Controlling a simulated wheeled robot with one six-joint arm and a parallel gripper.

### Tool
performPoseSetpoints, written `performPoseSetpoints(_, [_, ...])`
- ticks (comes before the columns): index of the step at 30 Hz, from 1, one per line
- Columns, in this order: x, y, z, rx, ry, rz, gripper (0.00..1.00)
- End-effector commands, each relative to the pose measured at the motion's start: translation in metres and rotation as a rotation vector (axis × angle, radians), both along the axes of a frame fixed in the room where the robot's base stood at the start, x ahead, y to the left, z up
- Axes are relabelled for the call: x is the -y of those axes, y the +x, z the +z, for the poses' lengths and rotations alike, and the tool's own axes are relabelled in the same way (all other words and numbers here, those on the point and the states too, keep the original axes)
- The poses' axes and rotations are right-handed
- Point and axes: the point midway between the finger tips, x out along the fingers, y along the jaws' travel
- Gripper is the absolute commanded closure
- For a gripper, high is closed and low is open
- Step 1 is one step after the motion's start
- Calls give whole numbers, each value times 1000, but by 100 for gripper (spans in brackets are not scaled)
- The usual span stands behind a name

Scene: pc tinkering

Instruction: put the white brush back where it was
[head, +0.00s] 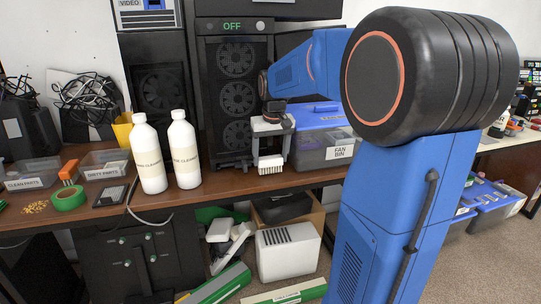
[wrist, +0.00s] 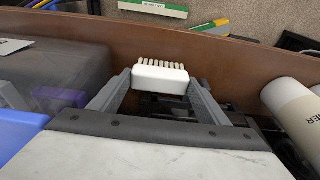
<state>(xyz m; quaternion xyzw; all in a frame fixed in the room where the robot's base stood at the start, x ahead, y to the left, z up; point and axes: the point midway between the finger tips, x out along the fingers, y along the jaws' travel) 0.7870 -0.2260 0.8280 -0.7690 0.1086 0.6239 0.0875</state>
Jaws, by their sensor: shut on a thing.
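The white brush (head: 271,165) is a small white block with a row of bristles, held between the fingers of my gripper (head: 270,158). In the head view it hangs with its bristles down, in front of the black computer case with fans (head: 235,92), near the front edge of the table. In the wrist view the brush (wrist: 160,78) sits between both fingertips of my gripper (wrist: 157,88), bristles pointing toward the table's edge. I cannot tell whether the brush touches the tabletop.
The blue-lidded fan bin (head: 325,150) stands just right of my gripper. Two white cleaner bottles (head: 185,152) stand to the left. The wooden table (head: 222,187) is clear between bottles and gripper.

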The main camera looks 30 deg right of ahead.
Motion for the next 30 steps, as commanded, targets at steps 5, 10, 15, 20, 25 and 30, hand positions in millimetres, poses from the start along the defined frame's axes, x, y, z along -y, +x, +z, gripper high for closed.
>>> performPoseSetpoints(5, [0, 0, 0, 0, 0, 0, 68])
performPoseSetpoints(10, [0, 0, -2, 0, 0, 0, 68])
performPoseSetpoints(15, [0, 0, -4, -1, 0, 0, 68])
performPoseSetpoints(20, [0, 0, -7, -1, 0, 0, 68])
performPoseSetpoints(25, [0, 0, -9, 0, 0, 0, 68])
performPoseSetpoints(30, [0, 0, -11, 1, 0, 0, 23])
